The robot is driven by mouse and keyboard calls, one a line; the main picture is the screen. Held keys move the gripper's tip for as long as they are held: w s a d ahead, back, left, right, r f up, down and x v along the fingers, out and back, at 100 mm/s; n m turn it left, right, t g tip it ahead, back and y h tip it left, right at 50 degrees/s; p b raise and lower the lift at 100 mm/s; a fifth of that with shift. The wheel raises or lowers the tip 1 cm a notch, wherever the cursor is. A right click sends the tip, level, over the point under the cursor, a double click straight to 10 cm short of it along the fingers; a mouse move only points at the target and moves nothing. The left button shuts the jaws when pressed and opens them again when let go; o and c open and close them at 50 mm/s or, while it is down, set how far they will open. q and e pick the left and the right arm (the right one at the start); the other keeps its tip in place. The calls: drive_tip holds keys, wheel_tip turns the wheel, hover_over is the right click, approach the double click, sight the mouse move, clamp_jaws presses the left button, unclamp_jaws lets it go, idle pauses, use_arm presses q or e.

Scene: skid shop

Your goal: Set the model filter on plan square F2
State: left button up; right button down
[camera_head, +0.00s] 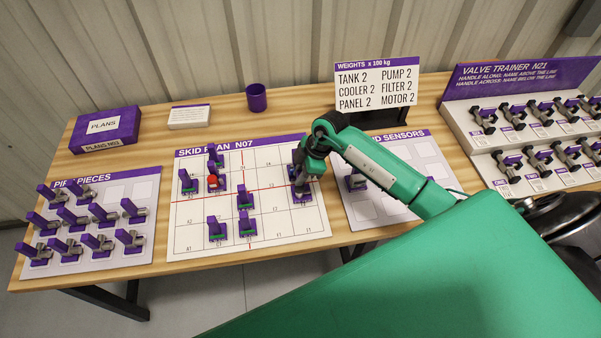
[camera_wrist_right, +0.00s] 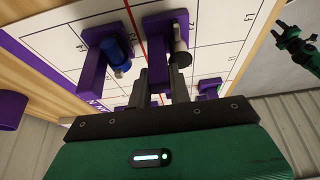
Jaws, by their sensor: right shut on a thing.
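My right gripper (camera_head: 303,181) is over the right part of the skid plan (camera_head: 280,225). Its fingers also show in the right wrist view (camera_wrist_right: 160,88), closed around the handle of a purple model with a grey and dark cylinder (camera_wrist_right: 181,45). I take this to be the model filter; its label does not show. Whether its base touches the plan is unclear. Another purple model with a blue cylinder (camera_wrist_right: 116,56) stands close beside it. Square F2 is largely hidden by the gripper in the head view. My left gripper (camera_wrist_right: 296,45) shows small in the right wrist view; its jaws are unclear.
Several purple models, one with a red part (camera_head: 212,181), stand on the plan's left and middle. A board of pipe pieces (camera_head: 150,180) lies left, a sensor board (camera_head: 425,150) right. A weights sign (camera_head: 376,84) and purple cup (camera_head: 256,97) stand behind. The plan's lower right is clear.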

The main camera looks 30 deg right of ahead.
drive_tip(key=shift+f, duration=0.15)
drive_tip(key=c, duration=1.2)
unclamp_jaws()
drive_tip(key=shift+r+p, duration=0.6)
drive_tip(key=shift+p, duration=0.05)
wheel_tip(320, 180, up, 7)
drive_tip(key=p, duration=0.7)
